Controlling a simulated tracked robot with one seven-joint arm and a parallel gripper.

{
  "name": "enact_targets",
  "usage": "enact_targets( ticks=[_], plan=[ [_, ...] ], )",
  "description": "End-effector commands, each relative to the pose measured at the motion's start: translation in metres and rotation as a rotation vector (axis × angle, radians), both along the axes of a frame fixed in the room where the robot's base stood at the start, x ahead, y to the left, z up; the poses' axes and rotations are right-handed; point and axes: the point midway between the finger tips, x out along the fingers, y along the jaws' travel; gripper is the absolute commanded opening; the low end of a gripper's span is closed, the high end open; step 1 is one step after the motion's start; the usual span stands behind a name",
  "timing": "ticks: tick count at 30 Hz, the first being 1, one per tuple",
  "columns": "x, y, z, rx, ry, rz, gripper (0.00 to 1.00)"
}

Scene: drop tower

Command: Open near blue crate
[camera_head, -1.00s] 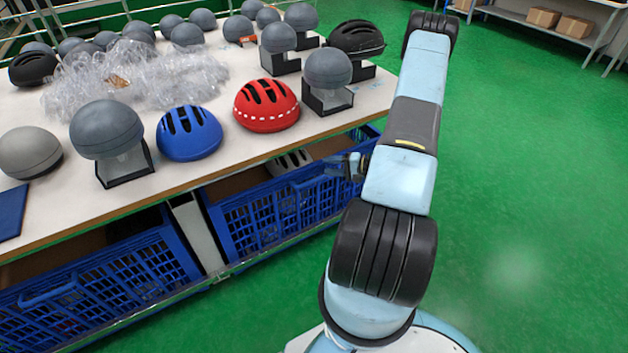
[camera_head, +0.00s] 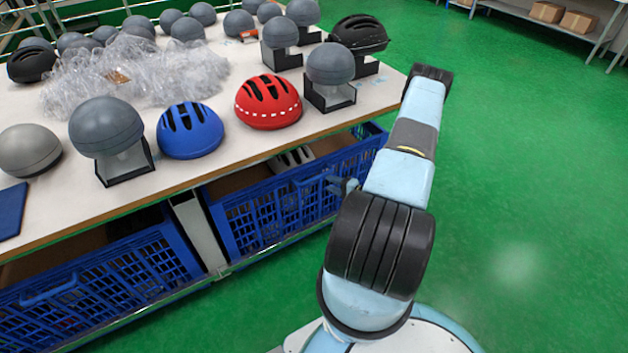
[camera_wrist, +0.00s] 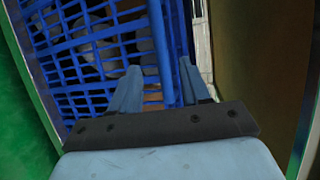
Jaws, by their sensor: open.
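A blue lattice crate (camera_head: 275,212) sits under the table on the right, partly pulled beyond the table's edge, with a pale slotted helmet (camera_head: 291,159) inside. A second blue crate (camera_head: 95,283) sits under the table to its left. My gripper (camera_head: 343,187) is at the front of the right crate, near its upper rim. In the wrist view my gripper (camera_wrist: 160,82) is open, with a finger on either side of the crate's blue rim bar (camera_wrist: 160,45). The crate's lattice wall (camera_wrist: 95,50) fills the left of that view. I cannot tell whether the fingers touch the bar.
The table (camera_head: 230,165) above carries a blue helmet (camera_head: 190,130), a red helmet (camera_head: 268,102), several grey domes and clear plastic wrap (camera_head: 140,75). A post (camera_head: 198,232) stands between the crates. The green floor at right is clear. Shelves with cartons (camera_head: 560,17) stand far back.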

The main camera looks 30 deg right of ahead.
Motion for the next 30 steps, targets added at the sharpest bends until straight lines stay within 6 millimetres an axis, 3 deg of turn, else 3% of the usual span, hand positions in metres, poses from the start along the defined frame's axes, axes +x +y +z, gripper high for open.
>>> enact_targets(
  ticks=[9, 15, 28, 30],
  plan=[
    [0.049, 0.023, -0.010, 0.001, -0.001, 0.002, 0.46],
    [0.069, 0.032, -0.014, 0.000, 0.000, 0.000, 0.46],
    [0.076, 0.035, -0.015, 0.001, -0.001, 0.001, 0.46],
    [0.076, 0.035, -0.015, 0.001, -0.001, 0.001, 0.41]
  ],
)
